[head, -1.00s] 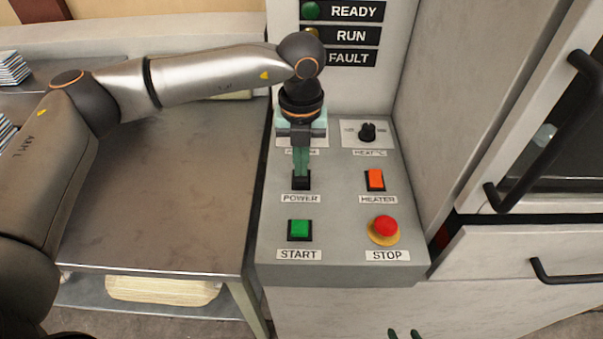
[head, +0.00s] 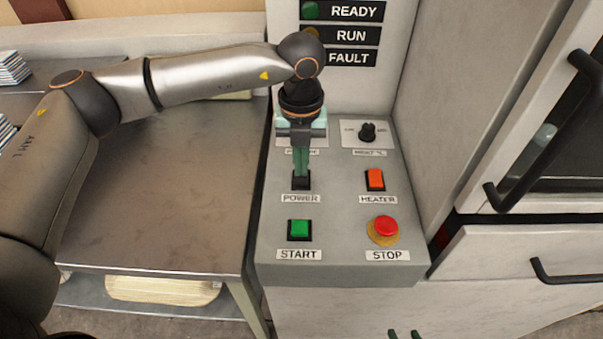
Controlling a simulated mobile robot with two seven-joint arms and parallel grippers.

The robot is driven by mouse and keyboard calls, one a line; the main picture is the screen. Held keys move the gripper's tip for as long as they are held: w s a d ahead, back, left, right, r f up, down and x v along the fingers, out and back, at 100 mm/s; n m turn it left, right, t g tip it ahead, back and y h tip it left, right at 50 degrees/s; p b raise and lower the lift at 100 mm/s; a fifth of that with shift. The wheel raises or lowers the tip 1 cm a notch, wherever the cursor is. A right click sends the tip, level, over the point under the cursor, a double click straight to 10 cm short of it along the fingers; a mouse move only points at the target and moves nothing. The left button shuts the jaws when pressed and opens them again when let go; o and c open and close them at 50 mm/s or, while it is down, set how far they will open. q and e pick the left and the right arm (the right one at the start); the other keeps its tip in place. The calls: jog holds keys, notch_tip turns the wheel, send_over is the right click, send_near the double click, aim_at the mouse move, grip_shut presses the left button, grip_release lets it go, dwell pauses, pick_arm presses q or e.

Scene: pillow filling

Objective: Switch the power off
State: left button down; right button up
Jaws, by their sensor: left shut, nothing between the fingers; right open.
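The power switch (head: 301,184) is a black rocker above the POWER label (head: 300,198) on the grey control panel (head: 340,268). My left gripper (head: 301,174) is shut and empty. It points down with its green fingertips at the switch, seemingly touching it and covering its upper part. I cannot tell which way the rocker is tilted. My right gripper (head: 404,335) shows only as two dark green fingertips at the bottom edge, apart and open, below the panel's front.
An orange heater switch (head: 375,180), a green start button (head: 299,230), a red stop button (head: 386,227) and a black heat knob (head: 367,132) sit close by. The READY lamp (head: 310,10) looks green. A metal table (head: 170,200) stands left; door handles (head: 545,130) stick out right.

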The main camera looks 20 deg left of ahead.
aim_at(301, 180)
pick_arm(q)
jog(key=shift+f+b, duration=0.75)
jog(key=shift+f, duration=0.25)
dwell(0.3)
jog(key=shift+r+p, duration=2.1)
jog(key=shift+r, duration=1.45)
